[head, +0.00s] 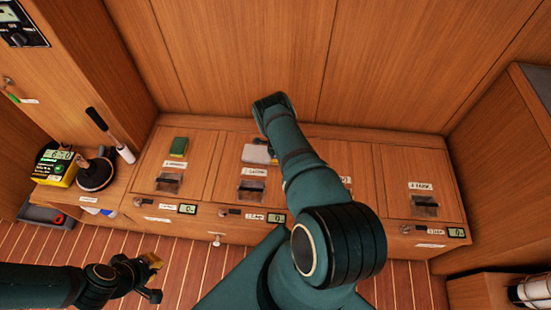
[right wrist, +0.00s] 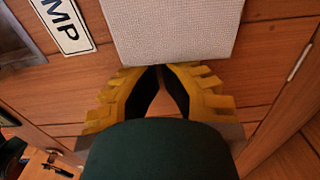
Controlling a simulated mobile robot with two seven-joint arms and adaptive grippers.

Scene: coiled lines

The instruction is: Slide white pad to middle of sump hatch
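The white pad (head: 256,153) lies flat on a wooden hatch toward the back of the bench, partly hidden by my right arm. In the right wrist view the pad (right wrist: 175,30) is a pale, woven-looking block. A label ending in "MP" (right wrist: 65,24) lies left of it, so this looks like the sump hatch (head: 229,168). My right gripper (right wrist: 160,68) is shut and empty, with its fingertips at the pad's near edge; I cannot tell if they touch. My left gripper (head: 155,279) appears open and empty, low at the left, away from the pad.
A green block (head: 179,147) lies on the hatch to the left. Recessed handles, labels and small displays line the bench front. A yellow meter (head: 55,167) and a dark round-based tool (head: 95,172) stand at the far left. The right-hand hatch (head: 415,165) is clear.

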